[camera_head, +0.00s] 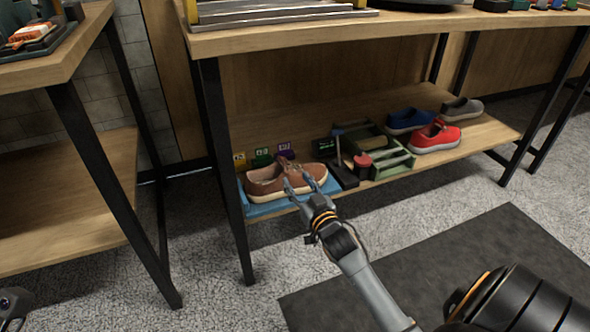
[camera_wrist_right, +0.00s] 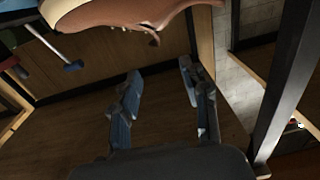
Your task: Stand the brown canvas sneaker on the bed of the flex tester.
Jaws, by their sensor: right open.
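The brown canvas sneaker (camera_head: 267,183) sits upright on a blue tray or mat (camera_head: 268,208) at the left end of the lower shelf. My right gripper (camera_head: 298,183) is open at the sneaker's near side, its fingers overlapping the shoe in the head view. In the right wrist view the sneaker (camera_wrist_right: 130,12) crosses the top, beyond the open fingers (camera_wrist_right: 160,85), with nothing between them. A device with yellow posts and metal bars (camera_head: 280,14) on the upper table, cut off at the top, may be the flex tester. Only a dark piece of my left arm shows at bottom left.
A green caddy (camera_head: 385,158) stands right of the sneaker, with red (camera_head: 434,137), blue (camera_head: 409,120) and grey (camera_head: 463,109) shoes beyond. Small coloured tags (camera_head: 262,157) stand behind the sneaker. A black table leg (camera_head: 227,175) is close on its left. Another table stands at left.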

